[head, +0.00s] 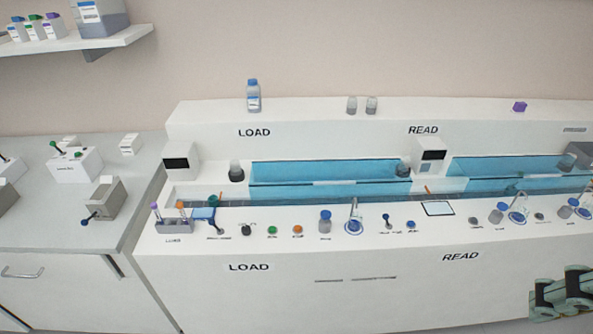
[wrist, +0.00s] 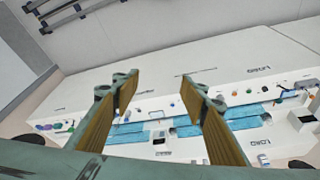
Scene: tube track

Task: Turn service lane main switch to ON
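Several boxes with levers stand on the side bench at the left of the head view. A white labelled box (head: 76,166) has a dark lever (head: 60,148) with a green tip, slanting up to the left. The labels are too small to read, so I cannot tell which is the service lane main switch. My gripper (wrist: 160,92) is open and empty in the wrist view, its fingers wide apart, far from these boxes.
The white LOAD and READ console (head: 330,257) fills the middle and right, with blue channels, knobs, caps and bottles on top. A shelf (head: 100,42) with bottles hangs above the side bench (head: 130,185). My green arm shows at the lower right.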

